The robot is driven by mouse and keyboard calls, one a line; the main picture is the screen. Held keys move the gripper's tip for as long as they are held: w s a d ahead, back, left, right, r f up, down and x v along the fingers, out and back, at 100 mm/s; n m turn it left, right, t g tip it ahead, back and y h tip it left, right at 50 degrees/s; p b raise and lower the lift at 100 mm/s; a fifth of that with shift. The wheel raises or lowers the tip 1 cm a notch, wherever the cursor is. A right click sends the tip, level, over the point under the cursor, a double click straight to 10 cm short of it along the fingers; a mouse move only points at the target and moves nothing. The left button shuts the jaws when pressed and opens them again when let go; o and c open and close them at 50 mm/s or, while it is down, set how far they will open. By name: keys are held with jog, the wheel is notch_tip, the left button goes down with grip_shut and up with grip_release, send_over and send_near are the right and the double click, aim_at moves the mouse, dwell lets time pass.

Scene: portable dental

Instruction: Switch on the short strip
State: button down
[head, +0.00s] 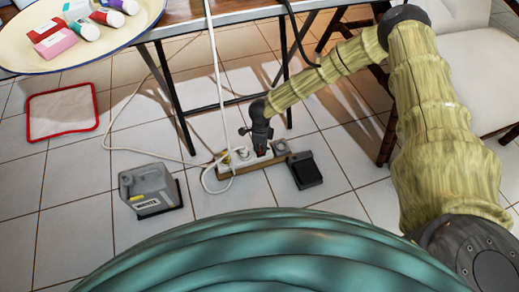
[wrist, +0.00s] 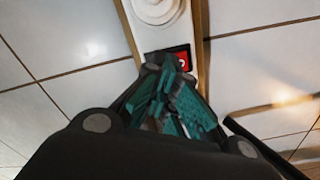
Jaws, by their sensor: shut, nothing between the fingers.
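The short strip (head: 243,158) is a white socket bar on a wooden board, lying on the tiled floor. In the wrist view the strip (wrist: 190,28) runs away from me, with a round socket at the top. Its red rocker switch (wrist: 182,58) is partly covered by my fingertips. My gripper (head: 262,145) points down over the strip in the head view. In the wrist view my gripper (wrist: 168,75) is shut, with its teal finger pads together and tips at the near edge of the switch. I cannot tell whether they touch it, nor which way the rocker is tipped.
A black block (head: 304,170) lies just right of the strip. A grey jug (head: 148,191) stands to its left, and white cables loop around the strip's left end. A folding table (head: 180,30) with thin legs stands behind. A red-edged mat (head: 62,112) lies at far left.

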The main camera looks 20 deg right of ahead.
jog(key=shift+f, duration=0.7)
dwell(0.5)
jog(key=shift+r, duration=0.1)
jog(key=shift+r+p, duration=3.35)
jog(key=shift+r, duration=0.1)
